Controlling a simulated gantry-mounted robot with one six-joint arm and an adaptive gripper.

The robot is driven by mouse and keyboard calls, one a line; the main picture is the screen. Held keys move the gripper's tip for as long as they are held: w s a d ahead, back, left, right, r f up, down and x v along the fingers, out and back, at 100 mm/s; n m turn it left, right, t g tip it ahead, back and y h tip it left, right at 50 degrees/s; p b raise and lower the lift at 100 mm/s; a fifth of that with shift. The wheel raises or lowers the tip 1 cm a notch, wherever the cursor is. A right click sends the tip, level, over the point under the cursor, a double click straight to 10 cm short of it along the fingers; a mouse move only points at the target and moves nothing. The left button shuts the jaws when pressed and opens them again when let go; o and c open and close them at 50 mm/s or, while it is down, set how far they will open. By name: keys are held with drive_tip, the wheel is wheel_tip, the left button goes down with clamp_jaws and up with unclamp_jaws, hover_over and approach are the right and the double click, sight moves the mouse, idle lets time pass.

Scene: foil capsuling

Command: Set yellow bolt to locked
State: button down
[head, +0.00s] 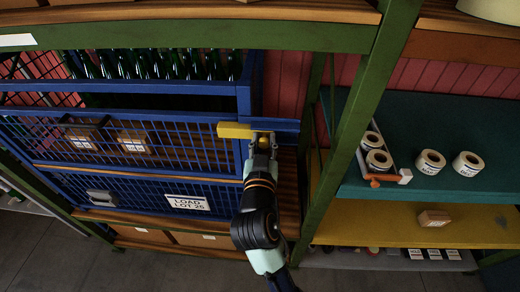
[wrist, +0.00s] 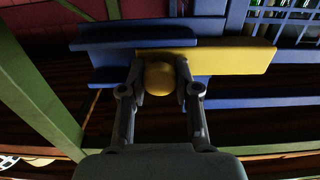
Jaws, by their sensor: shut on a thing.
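The yellow bolt (head: 234,131) is a flat bar at the top right corner of the blue mesh gate (head: 205,150). Its left part reaches over the gate's edge, and its right end meets a blue bracket (head: 284,127). In the wrist view the bar (wrist: 235,56) runs right from beside the blue bracket (wrist: 125,38). A round yellow knob (wrist: 160,77) stands out from the bolt. My gripper (wrist: 160,70) has its two fingers shut on this knob, one on each side.
Green bottles (head: 160,64) stand behind the blue frame. Cardboard boxes (head: 133,138) sit behind the mesh, with a "LOAD LOT 25" label (head: 187,203) below. A green post (head: 352,130) rises right of my arm. Label rolls (head: 430,162) lie on the teal shelf.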

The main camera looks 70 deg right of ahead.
drive_tip(key=shift+w+a, duration=0.1)
drive_tip(key=shift+w, duration=0.05)
drive_tip(key=c, duration=0.8)
unclamp_jaws()
drive_tip(key=shift+w, duration=0.1)
drive_tip(key=shift+c, duration=0.2)
drive_tip(key=shift+a, duration=0.1)
drive_tip(key=v, duration=1.1)
drive_tip(key=shift+a, duration=0.4)
